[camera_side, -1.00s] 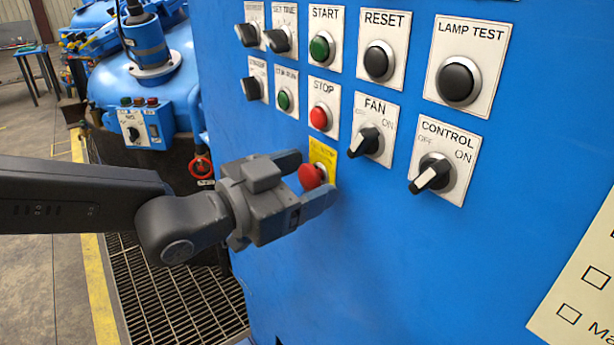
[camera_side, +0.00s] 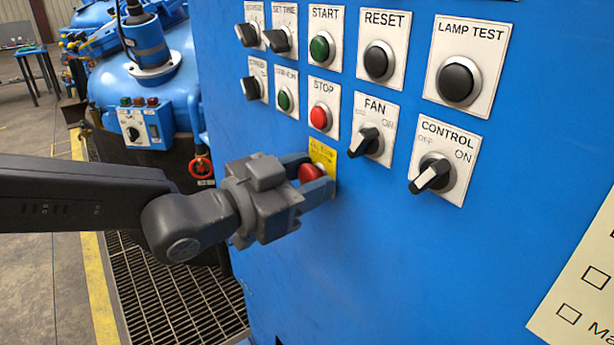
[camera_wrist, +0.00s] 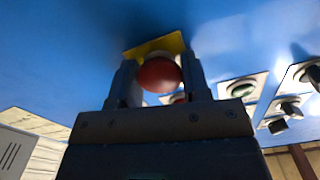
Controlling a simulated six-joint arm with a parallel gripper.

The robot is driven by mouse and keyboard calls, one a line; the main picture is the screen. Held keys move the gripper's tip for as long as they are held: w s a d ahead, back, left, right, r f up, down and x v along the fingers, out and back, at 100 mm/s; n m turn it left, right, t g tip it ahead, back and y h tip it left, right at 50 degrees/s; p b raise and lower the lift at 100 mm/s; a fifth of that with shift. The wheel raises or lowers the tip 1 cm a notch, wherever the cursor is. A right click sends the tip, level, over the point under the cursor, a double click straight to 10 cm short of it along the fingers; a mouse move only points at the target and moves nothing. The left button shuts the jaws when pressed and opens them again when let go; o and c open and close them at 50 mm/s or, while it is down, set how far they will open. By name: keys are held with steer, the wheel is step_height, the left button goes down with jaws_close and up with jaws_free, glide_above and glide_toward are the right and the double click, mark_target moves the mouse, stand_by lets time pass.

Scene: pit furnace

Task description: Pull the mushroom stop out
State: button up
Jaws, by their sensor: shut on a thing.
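The red mushroom stop (camera_side: 309,172) sits on a yellow plate (camera_side: 323,154) on the blue panel, below the red STOP button. My gripper (camera_side: 311,180) is shut on the mushroom stop, with a finger on either side of its head. In the wrist view the red head (camera_wrist: 158,75) shows between the two fingers, with the yellow plate (camera_wrist: 156,45) behind it. The fingers partly hide the head in the side view.
The STOP button (camera_side: 320,117) is close above. The FAN switch (camera_side: 365,141) and the CONTROL switch (camera_side: 432,175) stick out to the right. The blue panel (camera_side: 400,270) is bare below. Blue machinery (camera_side: 150,70) stands at the left.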

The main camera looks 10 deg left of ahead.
jaws_close()
steer(key=shift+s+a, duration=0.4)
steer(key=o, duration=1.1)
jaws_free()
steer(key=v, duration=1.4)
